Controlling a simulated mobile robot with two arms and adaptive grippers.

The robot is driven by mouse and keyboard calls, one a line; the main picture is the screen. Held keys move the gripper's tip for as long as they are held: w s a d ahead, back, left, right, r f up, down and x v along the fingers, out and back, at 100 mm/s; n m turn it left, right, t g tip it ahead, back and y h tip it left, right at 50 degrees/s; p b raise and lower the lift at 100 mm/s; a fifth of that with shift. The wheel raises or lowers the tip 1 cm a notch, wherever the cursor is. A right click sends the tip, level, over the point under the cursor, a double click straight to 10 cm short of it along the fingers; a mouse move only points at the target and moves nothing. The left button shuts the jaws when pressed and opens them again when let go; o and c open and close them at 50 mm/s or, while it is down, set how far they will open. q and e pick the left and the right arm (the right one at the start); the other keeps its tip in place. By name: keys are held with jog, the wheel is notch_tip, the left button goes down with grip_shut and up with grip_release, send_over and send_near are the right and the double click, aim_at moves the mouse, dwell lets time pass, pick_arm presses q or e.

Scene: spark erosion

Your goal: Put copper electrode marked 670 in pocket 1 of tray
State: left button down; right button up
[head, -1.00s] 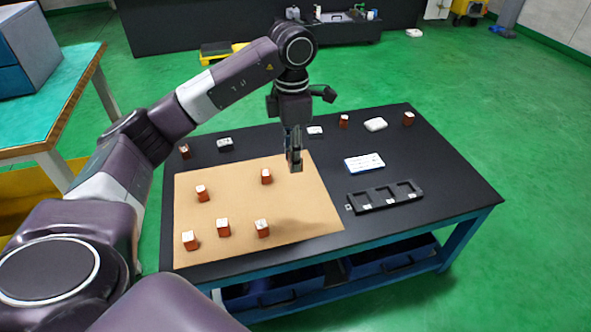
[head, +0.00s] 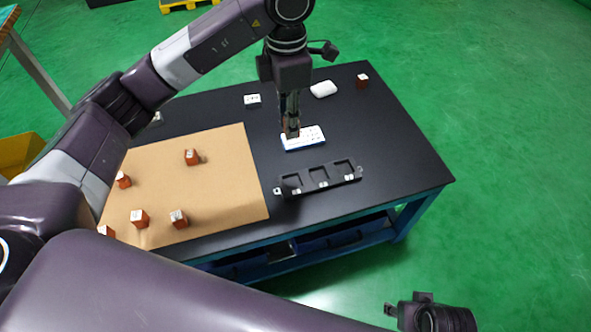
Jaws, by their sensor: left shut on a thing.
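The black tray (head: 306,183) lies on the dark table, with three pockets in a row and small white labels along its front edge. The labels are too small to read, and the pockets look empty.
Several copper electrodes with white tops, such as one (head: 192,157), stand on the tan mat (head: 225,190). The white-and-blue card (head: 309,141) lies behind the tray. A white rounded object (head: 323,89) and another reddish block (head: 362,81) stand farther back. The table's right side is clear.

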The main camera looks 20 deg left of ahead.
pick_arm(q)
notch_tip(320, 180, down, 14)
jog(key=b, duration=0.3)
jog(key=shift+s+f+b, duration=0.1)
jog(key=shift+f+b, duration=0.1)
jog(key=shift+b, duration=0.1)
jog(key=shift+f, duration=0.85)
notch_tip(320, 180, down, 4)
jog(key=shift+r+b, duration=0.15)
jog(key=shift+b, duration=0.35)
pick_arm(e)
notch_tip(320, 180, up, 7)
jog(key=t, duration=0.1)
jog(key=shift+w+a, duration=0.1)
jog(key=shift+w, duration=0.15)
jog(key=shift+w+t, duration=0.25)
jog(key=shift+t, duration=0.15)
jog(key=shift+w+a, duration=0.1)
